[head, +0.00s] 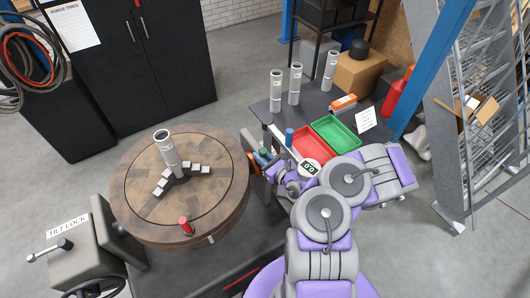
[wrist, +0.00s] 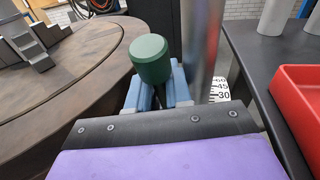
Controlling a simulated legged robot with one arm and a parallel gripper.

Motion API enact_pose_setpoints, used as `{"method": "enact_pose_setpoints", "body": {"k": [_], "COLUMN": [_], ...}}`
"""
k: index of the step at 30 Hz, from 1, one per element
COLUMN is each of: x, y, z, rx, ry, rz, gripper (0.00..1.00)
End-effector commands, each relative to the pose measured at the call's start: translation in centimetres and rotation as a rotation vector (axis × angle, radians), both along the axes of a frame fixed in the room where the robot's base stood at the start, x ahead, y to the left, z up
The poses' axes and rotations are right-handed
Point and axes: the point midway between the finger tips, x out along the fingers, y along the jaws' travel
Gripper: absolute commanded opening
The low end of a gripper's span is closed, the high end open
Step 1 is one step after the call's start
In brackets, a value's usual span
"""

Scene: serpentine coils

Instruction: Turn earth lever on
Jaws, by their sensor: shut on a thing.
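In the wrist view a lever with a dark green cylindrical knob (wrist: 150,58) stands upright at the edge of the round wooden turntable (wrist: 60,85). My gripper (wrist: 157,90) has its blue fingers shut around the lever's thin dark stem, just below the knob. In the head view my gripper (head: 265,162) is at the right rim of the turntable (head: 215,215), and my arm and fingers mostly hide the lever there. No label reading "earth" is visible, and I cannot tell the lever's on or off position.
A metal cylinder (head: 167,152) and several small blocks stand on the turntable, with a red knob (head: 186,225) near its front. A dark table with a red tray (head: 312,143) and a green tray (head: 336,133) is at the right. A tilt lock box (head: 72,255) stands at lower left.

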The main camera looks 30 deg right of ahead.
Motion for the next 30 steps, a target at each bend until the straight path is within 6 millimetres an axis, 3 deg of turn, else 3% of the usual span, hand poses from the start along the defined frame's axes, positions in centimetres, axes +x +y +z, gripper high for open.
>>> {"method": "enact_pose_setpoints", "body": {"k": [4,5,11,30], "x": [0.01,0.02,-0.01,-0.06], "y": [-0.26,-0.29,-0.24,-0.45], "z": [-0.04,-0.04,0.02,0.13], "rx": [0.002,0.003,0.003,0.003], "ry": [-0.003,-0.002,-0.004,-0.007], "rz": [0.003,0.005,0.006,0.002], "gripper": [0.00,0.20,0.39,0.40]}}
